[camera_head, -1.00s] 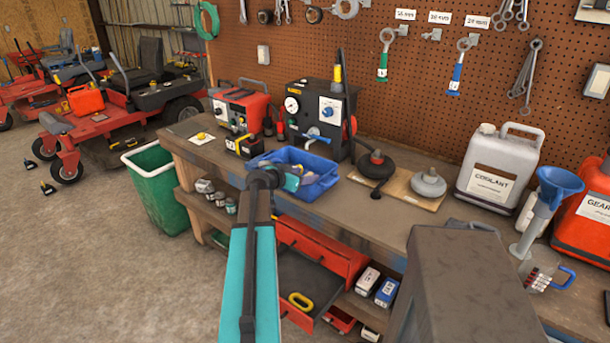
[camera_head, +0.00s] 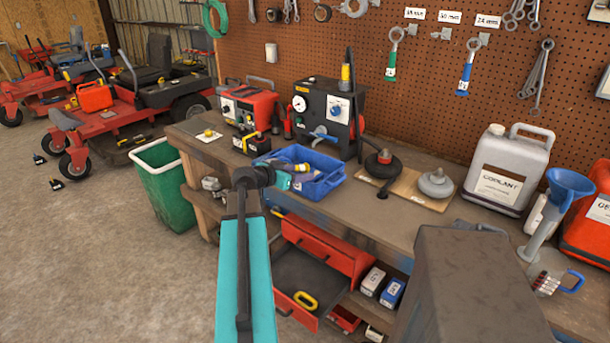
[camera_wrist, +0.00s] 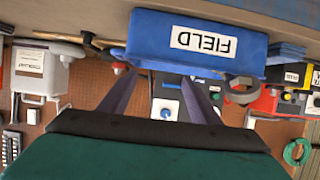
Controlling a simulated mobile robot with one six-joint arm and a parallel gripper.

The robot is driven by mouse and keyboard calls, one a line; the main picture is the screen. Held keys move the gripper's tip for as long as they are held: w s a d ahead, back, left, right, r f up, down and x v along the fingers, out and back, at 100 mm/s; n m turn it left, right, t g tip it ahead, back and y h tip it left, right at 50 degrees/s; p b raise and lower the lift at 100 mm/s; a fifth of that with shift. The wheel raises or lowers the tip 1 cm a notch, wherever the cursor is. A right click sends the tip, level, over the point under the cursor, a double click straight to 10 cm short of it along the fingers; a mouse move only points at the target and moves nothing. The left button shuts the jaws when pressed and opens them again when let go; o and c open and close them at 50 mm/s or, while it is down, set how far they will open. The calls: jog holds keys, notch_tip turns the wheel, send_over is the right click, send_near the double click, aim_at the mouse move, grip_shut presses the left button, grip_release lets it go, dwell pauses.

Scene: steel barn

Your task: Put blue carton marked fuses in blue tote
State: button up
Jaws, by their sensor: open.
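The blue tote (camera_head: 328,188) stands on the workbench in the head view, with a few items inside. In the wrist view, which is upside down, its front (camera_wrist: 160,40) carries a label reading FIELD. A small blue carton (camera_head: 392,293) with a white label sits on the lower shelf, right of the open red drawer; its print is too small to read. My gripper (camera_head: 284,181) is at the near left side of the tote, above the bench edge. In the wrist view its two fingers (camera_wrist: 160,88) are spread apart with nothing held between them. I cannot tell whether it touches the tote.
A white carton (camera_head: 373,280) stands beside the blue one. The red drawer (camera_head: 325,247) hangs open and holds a yellow ring-shaped thing. A green bin (camera_head: 168,190) stands left of the bench. A coolant jug (camera_head: 505,170) and funnel (camera_head: 555,205) stand at right. The floor at left is open.

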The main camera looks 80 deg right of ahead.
jog(key=shift+b+v, duration=0.4)
jog(key=shift+v, duration=1.8)
